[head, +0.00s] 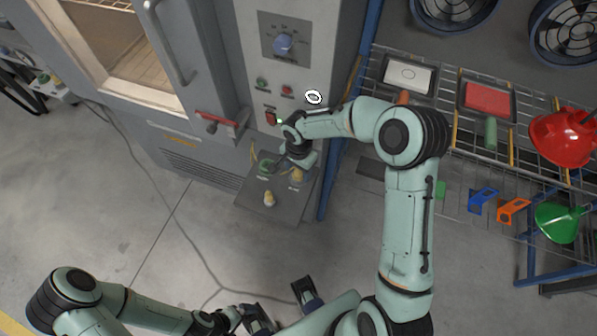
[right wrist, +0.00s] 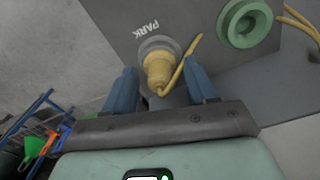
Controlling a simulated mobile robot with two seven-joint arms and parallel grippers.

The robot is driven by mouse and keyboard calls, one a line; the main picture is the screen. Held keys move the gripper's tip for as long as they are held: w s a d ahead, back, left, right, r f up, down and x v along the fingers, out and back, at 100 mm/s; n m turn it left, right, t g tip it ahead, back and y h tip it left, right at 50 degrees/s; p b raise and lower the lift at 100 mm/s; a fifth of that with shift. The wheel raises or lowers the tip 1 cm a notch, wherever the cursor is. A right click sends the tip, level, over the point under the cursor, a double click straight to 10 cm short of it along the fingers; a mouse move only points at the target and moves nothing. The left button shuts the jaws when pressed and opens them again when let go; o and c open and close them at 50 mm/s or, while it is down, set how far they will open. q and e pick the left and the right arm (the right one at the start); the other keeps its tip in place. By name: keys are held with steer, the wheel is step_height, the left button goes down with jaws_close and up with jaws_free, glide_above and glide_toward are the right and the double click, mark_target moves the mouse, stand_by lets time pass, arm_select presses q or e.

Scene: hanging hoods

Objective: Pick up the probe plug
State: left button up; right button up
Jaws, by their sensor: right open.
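The probe plug (right wrist: 158,72) is yellow with a yellow cord. In the right wrist view it sits in a grey round socket marked PARK on a grey plate. It also shows in the head view (head: 297,175), partly hidden by my right gripper (head: 290,163). My right gripper (right wrist: 160,70) is open, with one blue finger on each side of the plug. A gap shows between the plug and each finger. My left arm comes in at the lower left of the head view, with its gripper end (head: 236,318) low in the picture; its jaws are not clear.
A green round socket (right wrist: 246,22) is beside the plug, with another yellow cord near it. A cream-yellow piece (head: 269,199) is on the grey plate (head: 282,211). The oven's control panel (head: 286,60) rises behind. A wire rack (head: 450,140) with funnels and trays stands to the right.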

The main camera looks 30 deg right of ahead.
steer(key=shift+c, duration=0.4)
jaws_close()
